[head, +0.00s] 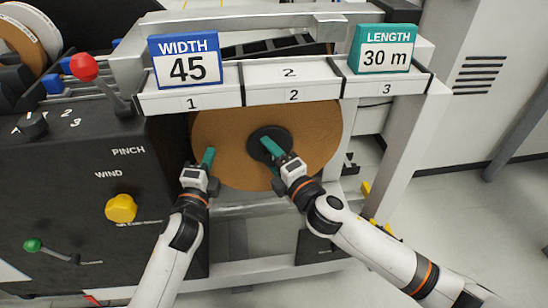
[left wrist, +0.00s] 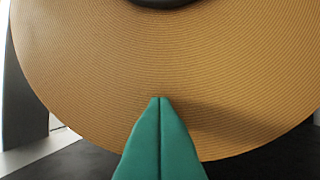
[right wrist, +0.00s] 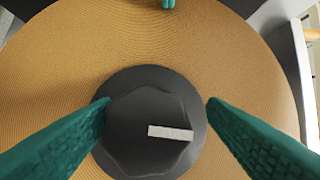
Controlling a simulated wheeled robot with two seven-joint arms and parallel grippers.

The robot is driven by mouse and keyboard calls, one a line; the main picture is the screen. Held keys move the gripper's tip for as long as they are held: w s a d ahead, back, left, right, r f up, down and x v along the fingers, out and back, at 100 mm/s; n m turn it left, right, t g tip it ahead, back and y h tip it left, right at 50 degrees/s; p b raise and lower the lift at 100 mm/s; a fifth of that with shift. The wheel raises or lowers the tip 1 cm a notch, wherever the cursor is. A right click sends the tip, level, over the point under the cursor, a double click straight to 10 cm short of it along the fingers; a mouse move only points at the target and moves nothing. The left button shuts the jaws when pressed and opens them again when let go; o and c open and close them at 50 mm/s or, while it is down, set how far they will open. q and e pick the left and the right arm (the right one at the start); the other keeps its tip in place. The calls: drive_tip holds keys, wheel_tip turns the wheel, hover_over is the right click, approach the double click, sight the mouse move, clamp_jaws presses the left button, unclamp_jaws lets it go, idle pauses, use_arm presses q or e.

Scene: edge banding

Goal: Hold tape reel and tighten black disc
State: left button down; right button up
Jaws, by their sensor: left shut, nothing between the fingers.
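The tape reel (head: 320,125) is a large tan-brown disc mounted upright below the numbered slots. The black disc (head: 256,138) sits at its centre; in the right wrist view the black disc (right wrist: 150,88) has a scalloped knob with a white bar lying nearly level. My left gripper (head: 208,156) is in front of the reel's left part; in the left wrist view its green fingers (left wrist: 160,100) are together with nothing between them, and I cannot tell whether they touch the reel. My right gripper (head: 270,146) is at the black disc, its fingers (right wrist: 158,103) apart on either side of the knob.
A blue WIDTH 45 sign (head: 186,58) and a green LENGTH 30 m sign (head: 383,48) stand on the numbered tray above the reel. At left, a black control panel (head: 80,170) carries a yellow knob (head: 121,208), a red-topped lever (head: 84,67) and a green-tipped lever (head: 33,245).

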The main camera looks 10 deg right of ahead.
use_arm(q)
drive_tip(key=shift+w+a, duration=0.1)
drive_tip(key=shift+w, duration=0.05)
use_arm(e)
drive_tip(key=shift+d+f, duration=0.15)
drive_tip(key=shift+f, duration=0.05)
drive_tip(key=shift+s+d+f, duration=0.1)
drive_tip(key=shift+s+d, duration=0.05)
drive_tip(key=shift+s, duration=0.15)
drive_tip(key=v, duration=1.1)
drive_tip(key=shift+s+r, duration=0.25)
use_arm(q)
drive_tip(key=s+p, duration=0.1)
drive_tip(key=s, duration=0.7)
drive_tip(key=shift+p, duration=0.3)
use_arm(e)
drive_tip(key=shift+w+r, duration=0.1)
drive_tip(key=shift+r, duration=0.65)
use_arm(q)
drive_tip(key=shift+f, duration=0.1)
